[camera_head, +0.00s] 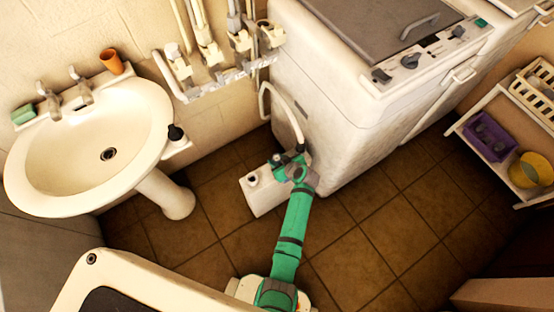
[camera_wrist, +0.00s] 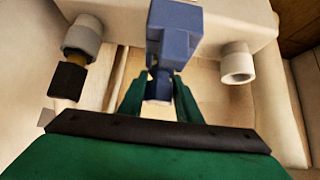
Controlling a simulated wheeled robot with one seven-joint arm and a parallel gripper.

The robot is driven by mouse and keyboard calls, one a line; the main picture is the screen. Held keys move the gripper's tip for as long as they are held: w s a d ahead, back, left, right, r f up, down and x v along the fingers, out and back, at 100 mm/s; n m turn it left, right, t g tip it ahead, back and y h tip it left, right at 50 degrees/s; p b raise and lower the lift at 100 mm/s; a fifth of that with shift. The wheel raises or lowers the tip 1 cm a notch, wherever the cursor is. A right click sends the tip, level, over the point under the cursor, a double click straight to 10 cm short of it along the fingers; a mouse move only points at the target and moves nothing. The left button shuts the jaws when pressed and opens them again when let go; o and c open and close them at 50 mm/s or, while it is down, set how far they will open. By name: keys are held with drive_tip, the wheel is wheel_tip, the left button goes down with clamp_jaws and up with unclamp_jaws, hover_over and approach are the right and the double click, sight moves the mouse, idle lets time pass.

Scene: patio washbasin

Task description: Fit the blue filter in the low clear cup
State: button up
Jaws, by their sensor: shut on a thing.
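In the wrist view a blue filter (camera_wrist: 172,38) with a square body and a round lower end stands between the two green fingers of my gripper (camera_wrist: 158,92). My gripper is shut on its lower end. The filter overlaps a pale block (camera_wrist: 120,12) behind it; I cannot tell whether they touch. A short pale, hollow cup (camera_wrist: 238,64) hangs from the block at the right. Another pale cup (camera_wrist: 82,35) is at the left, with a brown and black piece (camera_wrist: 68,78) at its mouth. I cannot tell which is the low clear cup.
In the head view my arm reaches to a white box (camera_head: 262,199) on the tiled floor, beside a white washing machine (camera_head: 335,110). A washbasin (camera_head: 40,190) on a pedestal stands left. A shelf (camera_head: 495,165) with a purple basket (camera_head: 490,137) is right. The floor between is clear.

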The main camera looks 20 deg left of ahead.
drive_tip(key=shift+r, duration=0.75)
idle(0.8)
drive_tip(key=shift+f, duration=0.8)
idle(0.3)
drive_tip(key=shift+r, duration=0.8)
idle(0.6)
drive_tip(key=shift+f, duration=0.75)
idle(0.5)
drive_tip(key=o, duration=0.9)
drive_tip(key=shift+v, duration=5.45)
